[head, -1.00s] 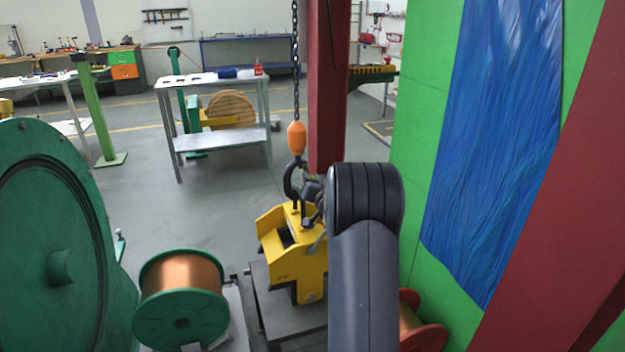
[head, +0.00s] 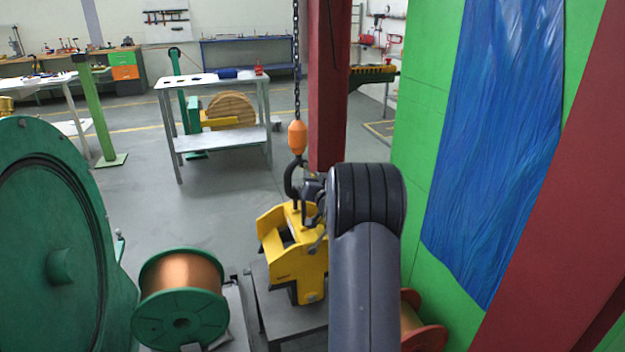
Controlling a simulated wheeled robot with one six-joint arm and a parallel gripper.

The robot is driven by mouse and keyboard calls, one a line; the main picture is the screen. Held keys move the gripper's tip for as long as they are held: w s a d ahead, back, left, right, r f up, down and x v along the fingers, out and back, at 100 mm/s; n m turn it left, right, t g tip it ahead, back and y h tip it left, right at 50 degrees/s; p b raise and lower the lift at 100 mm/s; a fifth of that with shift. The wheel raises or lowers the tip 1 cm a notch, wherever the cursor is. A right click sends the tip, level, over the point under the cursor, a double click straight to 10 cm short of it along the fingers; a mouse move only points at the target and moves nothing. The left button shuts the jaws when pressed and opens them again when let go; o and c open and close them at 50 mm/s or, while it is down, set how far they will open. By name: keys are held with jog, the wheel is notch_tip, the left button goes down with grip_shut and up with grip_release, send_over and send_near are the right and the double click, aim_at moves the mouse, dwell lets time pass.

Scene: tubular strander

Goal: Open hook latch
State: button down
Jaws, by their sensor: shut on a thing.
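The dark lifting hook (head: 290,180) hangs below an orange hook block (head: 297,137) on a chain. It reaches down to the top of a yellow lifting clamp (head: 287,262). My gripper (head: 306,193) is at the right side of the hook, shut on the hook latch. The latch is too small and too covered by the gripper to make out its angle. My dark grey arm hides part of the gripper and the clamp's right side.
The clamp stands on a grey stand (head: 262,300). A green-flanged copper spool (head: 181,300) and a large green wheel (head: 55,240) are at left. A red column (head: 328,90) rises close behind the hook. A green panel (head: 415,120) is at right. Open floor lies behind left.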

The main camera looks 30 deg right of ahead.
jog(key=shift+s+d+r+n+b, duration=0.2)
jog(key=shift+d+n+b, duration=0.35)
jog(key=shift+n+b, duration=0.35)
dwell(0.3)
jog(key=shift+s+d+r+n+b, duration=0.15)
jog(key=shift+r+n+b, duration=0.5)
jog(key=shift+n, duration=1.05)
jog(key=shift+w+d+r+n+b, duration=0.1)
jog(key=shift+d+r+n+b, duration=0.15)
jog(key=shift+n+b, duration=1.05)
jog(key=shift+s+d+r+n+b, duration=0.15)
jog(key=shift+r+n+b, duration=0.3)
jog(key=shift+n, duration=1.65)
jog(key=shift+w+r, duration=0.1)
jog(key=shift+r, duration=0.1)
jog(key=c, duration=1.5)
grip_release()
jog(key=shift+d, duration=0.1)
jog(key=shift+o, duration=0.6)
jog(key=shift+f, duration=0.2)
